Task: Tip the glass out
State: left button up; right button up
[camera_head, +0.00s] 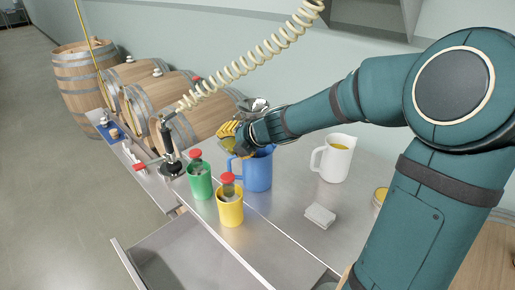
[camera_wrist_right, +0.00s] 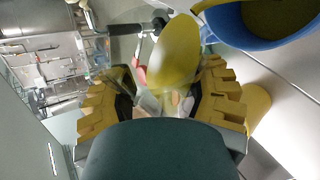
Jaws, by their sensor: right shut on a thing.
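My right gripper (camera_head: 231,131) is shut on a clear glass (camera_head: 230,146) with yellow liquid in it, at the left side of the blue jug's mouth. In the right wrist view the yellow fingers (camera_wrist_right: 163,90) sit on both sides of the glass (camera_wrist_right: 174,52), and the yellow liquid shows through it. The blue jug (camera_head: 258,174) stands upright on the steel bench, its rim partly behind my gripper. Its rim (camera_wrist_right: 226,28) also shows at upper right in the wrist view, beside the glass. I cannot tell how far the glass is tilted. My left gripper is out of view.
A green jug (camera_head: 201,183) and a yellow jug (camera_head: 230,210), each with a red-topped item in it, stand in front. Barrels (camera_head: 160,100) stand behind; a coiled hose (camera_head: 255,58) hangs above.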

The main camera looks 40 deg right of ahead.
jog(key=shift+d+r+m+y+p, duration=0.1)
jog(key=shift+r+m+y+p, duration=0.2)
jog(key=shift+r+m+y, duration=0.15)
dwell(0.9)
jog(key=shift+d+r+m+y+p, duration=0.35)
jog(key=shift+d+y+p, duration=0.25)
jog(key=shift+p, duration=0.3)
dwell(0.5)
jog(key=shift+d+f+m+y+p, duration=0.15)
jog(key=shift+d+m+y+p, duration=0.15)
jog(key=shift+y+p, duration=0.1)
jog(key=shift+a+t, duration=0.1)
jog(key=shift+t, duration=0.2)
jog(key=shift+f, duration=0.1)
jog(key=shift+y, duration=0.25)
